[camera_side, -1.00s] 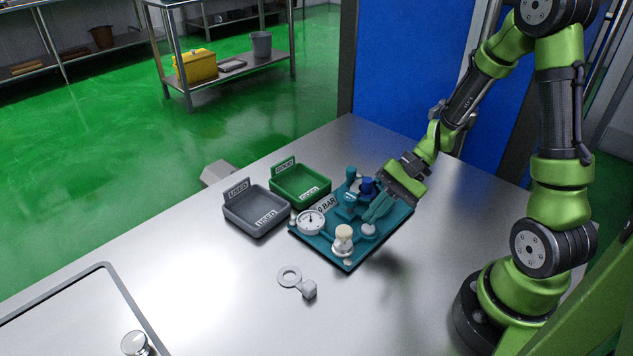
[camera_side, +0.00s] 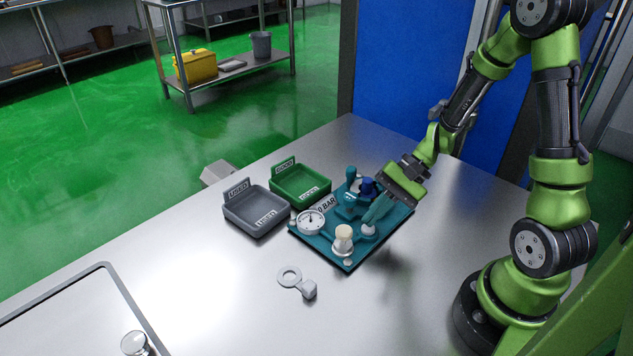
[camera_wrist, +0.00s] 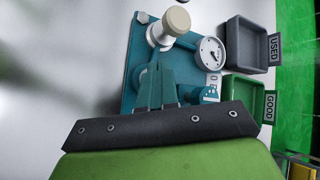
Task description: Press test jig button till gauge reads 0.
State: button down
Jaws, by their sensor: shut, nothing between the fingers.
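The teal test jig (camera_side: 345,252) lies flat on the steel table, with a round white gauge (camera_side: 310,221) at its left corner. The gauge also shows in the wrist view (camera_wrist: 211,53); its dark needle is too small to read. A cream-capped post (camera_side: 343,236) stands at the jig's front. In the wrist view the shut fingers (camera_wrist: 157,72) hide most of the button.
A grey USED tray (camera_side: 257,222) and a green GOOD tray (camera_side: 300,193) stand behind the jig at left. A ring with a small grey block (camera_side: 309,290) lies in front.

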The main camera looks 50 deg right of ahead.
aim_at(373, 226)
jog(key=shift+f, duration=0.6)
dwell(0.6)
jog(key=shift+r, duration=0.9)
jog(key=shift+r, duration=2.5)
